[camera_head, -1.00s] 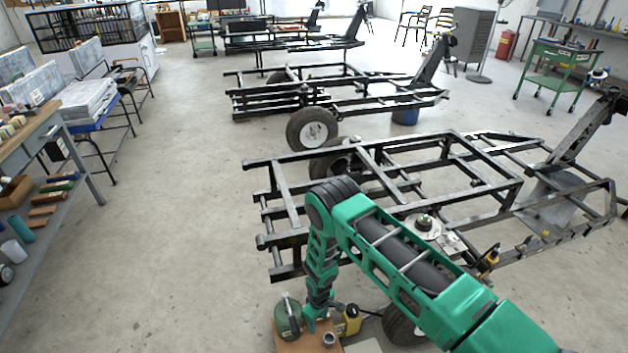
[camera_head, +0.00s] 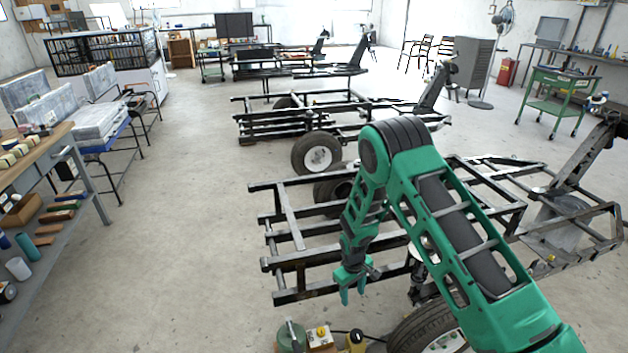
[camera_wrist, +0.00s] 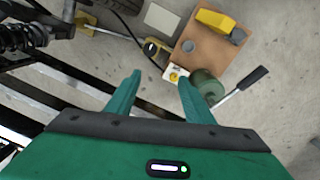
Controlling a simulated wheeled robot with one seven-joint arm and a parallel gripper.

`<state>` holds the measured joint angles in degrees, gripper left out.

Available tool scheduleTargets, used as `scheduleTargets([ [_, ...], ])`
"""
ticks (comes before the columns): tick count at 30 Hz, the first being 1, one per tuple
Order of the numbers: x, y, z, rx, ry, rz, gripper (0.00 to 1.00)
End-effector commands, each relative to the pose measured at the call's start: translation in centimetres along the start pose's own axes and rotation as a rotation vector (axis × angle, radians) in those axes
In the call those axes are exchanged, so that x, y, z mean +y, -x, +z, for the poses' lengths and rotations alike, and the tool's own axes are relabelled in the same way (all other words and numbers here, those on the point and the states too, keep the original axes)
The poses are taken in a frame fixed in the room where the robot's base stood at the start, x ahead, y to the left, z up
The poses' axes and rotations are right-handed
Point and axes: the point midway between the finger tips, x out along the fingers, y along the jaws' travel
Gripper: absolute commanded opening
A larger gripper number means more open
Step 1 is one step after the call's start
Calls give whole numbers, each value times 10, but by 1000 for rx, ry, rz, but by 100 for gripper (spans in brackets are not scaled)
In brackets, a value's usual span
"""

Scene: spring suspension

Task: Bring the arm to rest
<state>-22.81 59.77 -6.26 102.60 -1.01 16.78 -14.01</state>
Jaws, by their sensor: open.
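My green arm reaches in from the lower right of the head view, bent at a dark elbow joint. My gripper (camera_head: 352,288) points down in front of the near end of the black trailer frame (camera_head: 285,240). In the wrist view my gripper (camera_wrist: 157,85) shows two green fingers spread apart with nothing between them. Beyond the fingertips is a brown board (camera_wrist: 210,52) on the floor. It bears a green cylinder with a lever (camera_wrist: 207,88), a small white and yellow box (camera_wrist: 175,75) and a yellow block (camera_wrist: 215,20).
A yellow and black device (camera_head: 355,342) with a cable sits by the board near a wheel (camera_head: 425,330). A coil spring (camera_wrist: 22,37) shows at the wrist view's left. A workbench (camera_head: 50,150) stands at the left. Clear floor (camera_head: 180,220) lies between bench and frame.

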Motion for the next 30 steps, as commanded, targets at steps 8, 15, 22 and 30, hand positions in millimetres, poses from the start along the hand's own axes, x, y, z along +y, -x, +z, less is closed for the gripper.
scheduleTargets([
  [8, 72, 117, 41, -10, -180, 26, 48],
  [15, 116, 206, 99, -21, -338, 36, 48],
  [22, 141, 279, 170, -30, -493, 36, 48],
  [30, 146, 349, 260, -37, -675, 23, 48],
])
